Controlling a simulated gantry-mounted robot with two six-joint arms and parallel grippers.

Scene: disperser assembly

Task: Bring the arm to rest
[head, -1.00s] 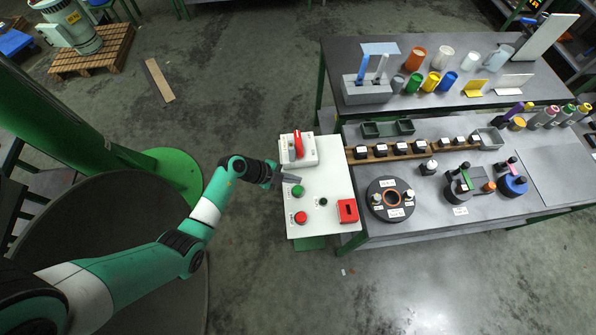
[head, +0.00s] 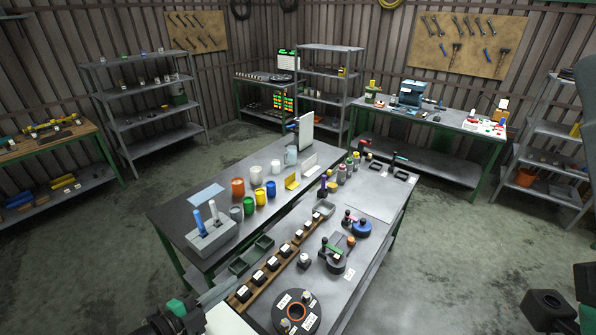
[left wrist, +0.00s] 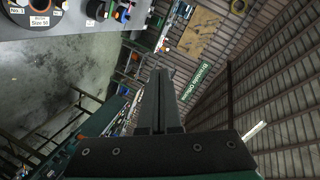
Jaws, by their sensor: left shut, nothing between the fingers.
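Shelves (head: 148,115) and another bench (head: 450,122) stand farther back. Open floor (head: 90,245) lies at the left.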

